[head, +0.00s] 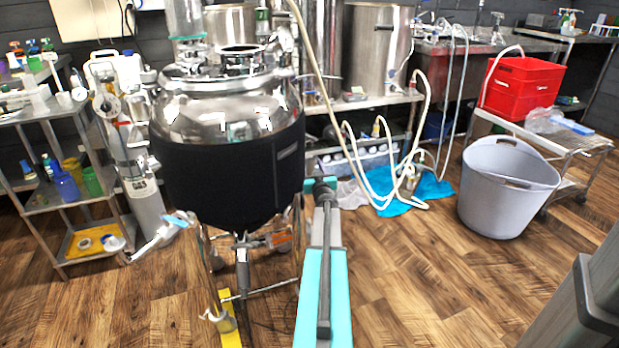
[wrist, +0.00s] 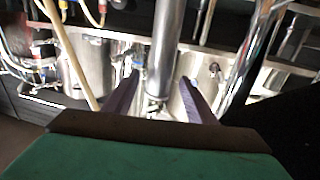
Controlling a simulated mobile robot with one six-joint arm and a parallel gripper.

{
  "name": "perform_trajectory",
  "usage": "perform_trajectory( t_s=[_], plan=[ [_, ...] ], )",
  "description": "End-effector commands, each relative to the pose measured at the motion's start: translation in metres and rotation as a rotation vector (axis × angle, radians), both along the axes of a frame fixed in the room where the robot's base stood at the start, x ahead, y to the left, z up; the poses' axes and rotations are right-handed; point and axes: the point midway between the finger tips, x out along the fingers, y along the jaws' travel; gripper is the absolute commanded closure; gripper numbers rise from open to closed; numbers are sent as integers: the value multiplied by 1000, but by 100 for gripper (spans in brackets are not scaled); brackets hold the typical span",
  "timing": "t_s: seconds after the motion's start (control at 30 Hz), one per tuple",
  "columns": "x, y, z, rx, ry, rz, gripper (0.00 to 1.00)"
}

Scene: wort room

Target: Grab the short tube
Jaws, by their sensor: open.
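My gripper (wrist: 159,82) shows in the wrist view with its two dark purple fingers apart, so it is open. A shiny metal tube (wrist: 165,40) runs down the picture and ends between the fingertips as seen from the wrist. I cannot tell how far beyond the fingers it is, nor whether it is the short tube; no contact shows. In the head view my teal arm reaches forward beside the large steel vessel (head: 230,110) with its black jacket. My fingers cannot be made out there.
A metal cart (head: 60,190) with bottles stands left. A grey tub (head: 507,190) and a red crate (head: 522,85) on a low trolley are right. White hoses (head: 370,180) loop to the floor by a blue cloth (head: 425,188).

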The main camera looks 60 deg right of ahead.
Motion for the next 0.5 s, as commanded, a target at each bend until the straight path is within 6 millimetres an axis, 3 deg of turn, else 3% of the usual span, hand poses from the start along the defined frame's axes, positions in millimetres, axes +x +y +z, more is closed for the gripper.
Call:
perform_trajectory(
  t_s=[0.2, 0.5],
  plan=[
    [15, -16, -2, 0, 0, 0, 49],
    [20, -21, 0, 0, 0, 0, 49]
  ],
)
